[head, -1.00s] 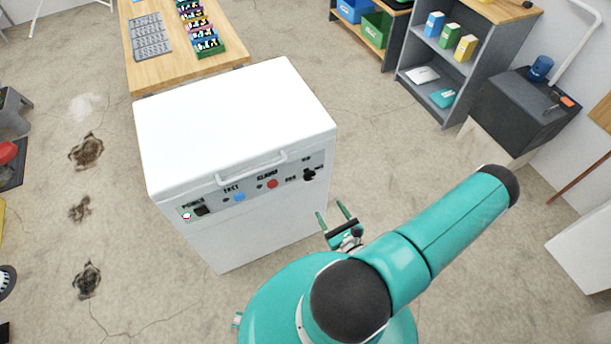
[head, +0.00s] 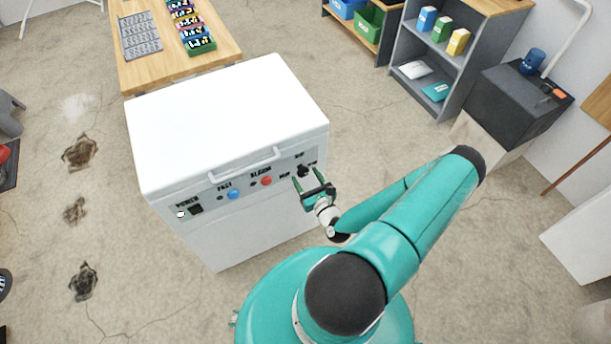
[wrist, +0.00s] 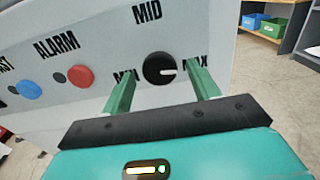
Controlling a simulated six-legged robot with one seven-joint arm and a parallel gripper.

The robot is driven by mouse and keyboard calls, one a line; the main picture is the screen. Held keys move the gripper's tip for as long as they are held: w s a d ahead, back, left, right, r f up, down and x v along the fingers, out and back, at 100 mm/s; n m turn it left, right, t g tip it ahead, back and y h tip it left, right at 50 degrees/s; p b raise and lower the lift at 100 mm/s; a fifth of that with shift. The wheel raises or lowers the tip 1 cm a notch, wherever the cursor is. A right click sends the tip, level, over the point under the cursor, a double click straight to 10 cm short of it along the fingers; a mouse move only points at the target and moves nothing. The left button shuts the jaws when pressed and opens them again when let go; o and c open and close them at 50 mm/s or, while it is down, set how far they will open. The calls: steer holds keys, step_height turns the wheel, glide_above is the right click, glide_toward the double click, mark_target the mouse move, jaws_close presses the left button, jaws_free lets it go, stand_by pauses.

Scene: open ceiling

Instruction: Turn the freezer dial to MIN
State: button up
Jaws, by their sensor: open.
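The white chest freezer (head: 225,125) stands in front of me with a control panel on its front. Its black dial (wrist: 159,68) has a white pointer mark turned right, toward the MAX label (wrist: 195,60). The MIN label (wrist: 125,77) is left of the dial, partly behind a finger, and MID (wrist: 147,12) is above. In the head view the dial (head: 303,171) sits at the panel's right end. My gripper (wrist: 162,73) is open and empty, its green fingers on either side of the dial in the picture. I cannot tell whether they touch it.
A red ALARM button (wrist: 80,76) and a blue button (wrist: 28,90) are left of the dial. The freezer's handle (head: 245,165) juts out above the panel. A wooden table (head: 150,75) stands behind the freezer, and a grey shelf (head: 445,60) stands back right.

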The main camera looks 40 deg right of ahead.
steer(key=shift+w+d, duration=0.15)
steer(key=shift+w, duration=0.4)
steer(key=shift+c, duration=0.2)
steer(key=c, duration=0.9)
